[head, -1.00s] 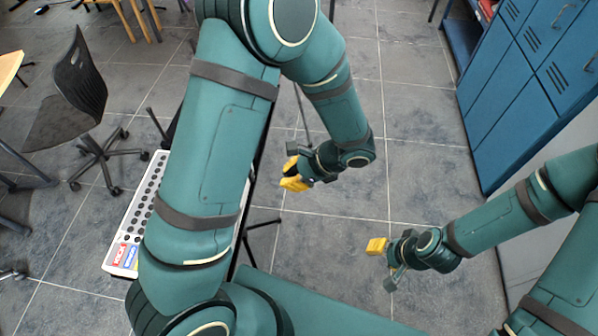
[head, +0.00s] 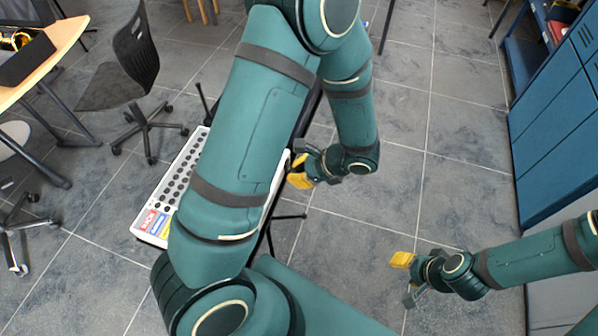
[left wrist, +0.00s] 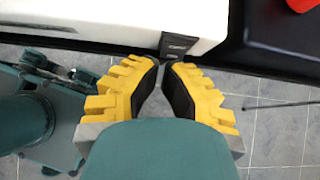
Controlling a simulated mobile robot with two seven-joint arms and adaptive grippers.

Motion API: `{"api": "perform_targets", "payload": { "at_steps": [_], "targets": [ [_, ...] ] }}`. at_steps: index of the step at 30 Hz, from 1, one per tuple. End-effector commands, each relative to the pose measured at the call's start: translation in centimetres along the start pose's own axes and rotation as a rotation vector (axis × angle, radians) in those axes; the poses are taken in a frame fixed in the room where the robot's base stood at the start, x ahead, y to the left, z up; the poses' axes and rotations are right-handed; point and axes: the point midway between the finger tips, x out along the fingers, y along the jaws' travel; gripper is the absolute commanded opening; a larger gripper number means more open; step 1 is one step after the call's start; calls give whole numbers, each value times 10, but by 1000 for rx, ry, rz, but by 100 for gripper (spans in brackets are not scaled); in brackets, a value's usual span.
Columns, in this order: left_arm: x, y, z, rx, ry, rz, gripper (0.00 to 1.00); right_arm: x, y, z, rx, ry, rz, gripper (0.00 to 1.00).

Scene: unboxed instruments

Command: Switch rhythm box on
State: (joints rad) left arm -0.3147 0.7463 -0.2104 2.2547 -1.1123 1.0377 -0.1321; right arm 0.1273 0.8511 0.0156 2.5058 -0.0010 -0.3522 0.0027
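The rhythm box is a long white panel (head: 178,185) with rows of dark buttons and red and blue labels at its near left corner. My left arm hides much of it in the head view. A white casing (left wrist: 120,15), seemingly the box, crosses the top of the left wrist view. My left gripper (head: 299,172) is by the box's right edge in the head view. In the left wrist view its yellow fingers (left wrist: 163,72) have a narrow gap at the tips and nothing between them. My right gripper (head: 402,260) hangs over bare floor; its finger gap is unclear.
A black surface (left wrist: 285,40) with a red thing (left wrist: 300,5) lies beside the casing. A dark chair (head: 130,60) and a wooden table (head: 55,45) stand at the left. Blue lockers (head: 560,130) stand at the right.

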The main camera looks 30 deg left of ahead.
Motion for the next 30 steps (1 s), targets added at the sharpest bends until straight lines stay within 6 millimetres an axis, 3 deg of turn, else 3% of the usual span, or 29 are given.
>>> {"api": "perform_targets", "payload": {
  "at_steps": [8,30],
  "targets": [
    [12,0,2,1,-132,-1,0,8,3,-1,0,4,0,47],
    [1,0,16,-3,-134,2,0,-5,-2,-2,0,4,0,47]
  ]
}}
